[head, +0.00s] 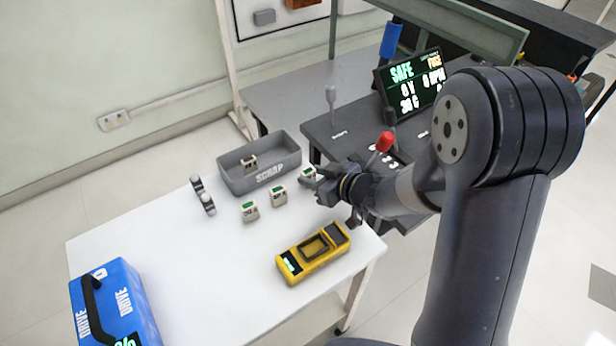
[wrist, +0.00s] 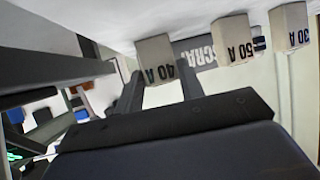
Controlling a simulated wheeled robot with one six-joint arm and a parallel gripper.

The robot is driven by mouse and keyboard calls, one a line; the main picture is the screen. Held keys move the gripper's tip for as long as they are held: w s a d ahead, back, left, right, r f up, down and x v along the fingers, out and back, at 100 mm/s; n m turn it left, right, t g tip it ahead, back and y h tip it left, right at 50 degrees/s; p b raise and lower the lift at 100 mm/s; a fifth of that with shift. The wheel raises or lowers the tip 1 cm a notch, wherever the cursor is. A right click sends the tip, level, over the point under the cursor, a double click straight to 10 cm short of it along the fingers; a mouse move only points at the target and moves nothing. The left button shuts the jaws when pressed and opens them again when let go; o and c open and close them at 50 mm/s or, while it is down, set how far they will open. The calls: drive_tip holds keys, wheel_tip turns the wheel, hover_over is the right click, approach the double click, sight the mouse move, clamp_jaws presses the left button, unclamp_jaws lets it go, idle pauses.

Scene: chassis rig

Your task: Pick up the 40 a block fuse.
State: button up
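The 40 A block fuse (head: 308,174) is a small cream block with a green top, standing on the white table at the right end of a short row of similar blocks. In the wrist view the block marked 40 A (wrist: 156,60) is straight ahead, between the two finger ends. My gripper (head: 313,186) is low over the table beside this block, partly covering it in the head view. In the wrist view my gripper (wrist: 160,85) is open, with one finger on each side of the block. I cannot tell whether either finger touches it.
The 50 A block (wrist: 231,42) and 30 A block (wrist: 290,28) stand to one side. A grey SCRAP bin (head: 262,174) holding a block is behind the row.

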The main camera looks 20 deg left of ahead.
drive_tip(key=c, duration=0.4)
